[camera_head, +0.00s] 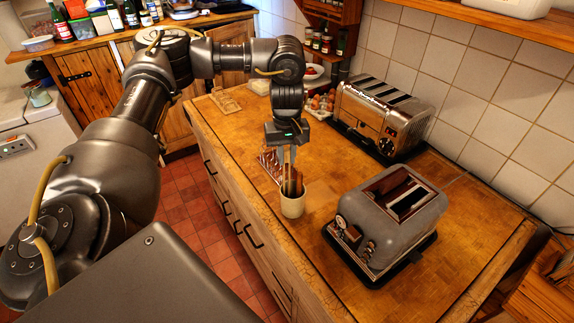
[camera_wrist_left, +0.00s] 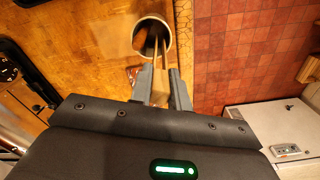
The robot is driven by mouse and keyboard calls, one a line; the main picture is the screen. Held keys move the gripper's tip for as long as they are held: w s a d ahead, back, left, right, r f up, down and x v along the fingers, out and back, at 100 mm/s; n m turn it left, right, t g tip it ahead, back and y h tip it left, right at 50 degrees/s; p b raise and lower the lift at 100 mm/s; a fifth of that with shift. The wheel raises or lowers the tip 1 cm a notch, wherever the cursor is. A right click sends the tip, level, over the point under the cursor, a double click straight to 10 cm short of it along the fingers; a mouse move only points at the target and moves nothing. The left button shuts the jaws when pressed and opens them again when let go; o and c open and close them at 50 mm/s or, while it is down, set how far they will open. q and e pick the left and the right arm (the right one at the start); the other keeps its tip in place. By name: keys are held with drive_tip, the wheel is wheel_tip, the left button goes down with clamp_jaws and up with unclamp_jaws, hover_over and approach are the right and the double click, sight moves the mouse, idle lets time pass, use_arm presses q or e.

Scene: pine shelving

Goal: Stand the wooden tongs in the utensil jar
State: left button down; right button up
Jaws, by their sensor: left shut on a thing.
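The utensil jar (camera_head: 292,206) is a small cream cylinder standing upright on the wooden counter, near its front edge. My left gripper (camera_head: 287,160) is directly above it, pointing down and shut on the wooden tongs (camera_head: 291,183). The tongs' lower part reaches into the jar's mouth, and their lower ends are hidden inside. In the left wrist view, the jar's round rim (camera_wrist_left: 138,27) surrounds the far ends of the tongs (camera_wrist_left: 162,50), which extend from between my left fingertips (camera_wrist_left: 160,82). My right gripper is not in view.
A grey toaster (camera_head: 390,215) stands right of the jar, and a steel toaster (camera_head: 380,115) is behind it by the tiled wall. A patterned item (camera_head: 269,165) lies just behind the jar. A wooden rack (camera_head: 226,101) and eggs (camera_head: 320,102) are farther back.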

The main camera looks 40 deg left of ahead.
sight(286, 162)
use_arm(q)
wheel_tip(286, 162, down, 3)
drive_tip(key=shift+f, duration=0.45)
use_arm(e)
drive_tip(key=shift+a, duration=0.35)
use_arm(q)
drive_tip(key=shift+f, duration=0.15)
drive_tip(key=c, duration=1.6)
unclamp_jaws()
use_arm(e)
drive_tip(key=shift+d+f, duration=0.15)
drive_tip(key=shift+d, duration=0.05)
